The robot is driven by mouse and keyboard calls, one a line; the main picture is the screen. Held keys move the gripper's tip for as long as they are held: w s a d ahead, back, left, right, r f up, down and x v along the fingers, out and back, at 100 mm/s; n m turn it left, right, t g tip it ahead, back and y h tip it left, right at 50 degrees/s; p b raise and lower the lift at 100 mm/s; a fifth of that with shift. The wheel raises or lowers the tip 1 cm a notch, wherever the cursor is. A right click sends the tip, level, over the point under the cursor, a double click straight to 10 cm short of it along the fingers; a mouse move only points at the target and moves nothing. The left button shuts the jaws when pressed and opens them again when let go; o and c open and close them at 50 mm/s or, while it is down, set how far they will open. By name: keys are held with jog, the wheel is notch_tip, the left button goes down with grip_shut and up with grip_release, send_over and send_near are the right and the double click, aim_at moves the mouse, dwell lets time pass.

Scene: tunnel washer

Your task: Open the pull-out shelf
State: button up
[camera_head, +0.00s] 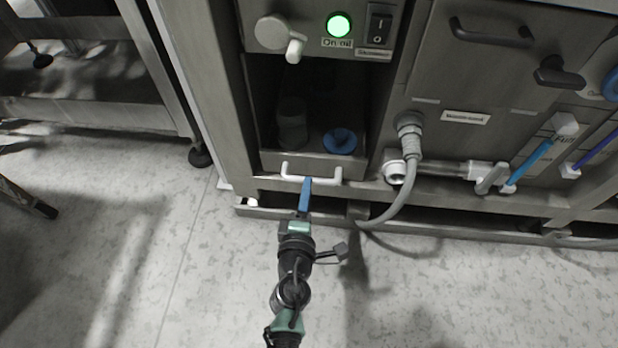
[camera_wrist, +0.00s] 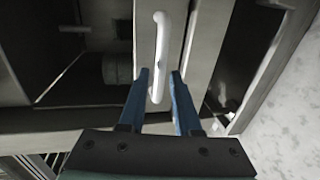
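The pull-out shelf (camera_head: 270,160) sits low in the metal machine, inside a dark open compartment, and looks pushed in. Its white bar handle (camera_head: 327,182) is on the front edge. In the head view my gripper (camera_head: 306,182) reaches the handle from the floor side, its blue fingers at the bar's middle. In the wrist view the handle (camera_wrist: 160,45) runs up the picture, and its lower end lies between the two fingertips of my gripper (camera_wrist: 159,74). The fingers are spread, with visible gaps beside the bar. Contact with the shelf front cannot be told.
A dark cylinder (camera_head: 292,122) and a blue round cap (camera_head: 340,141) are in the shelf compartment. A grey hose (camera_head: 408,175) and pipe fittings (camera_head: 396,170) lie right of the handle. A metal frame (camera_head: 90,112) stands at left. The floor in front is clear.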

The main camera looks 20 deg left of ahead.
jog(key=shift+b+x, duration=0.3)
jog(key=shift+x, duration=1.9)
grip_shut()
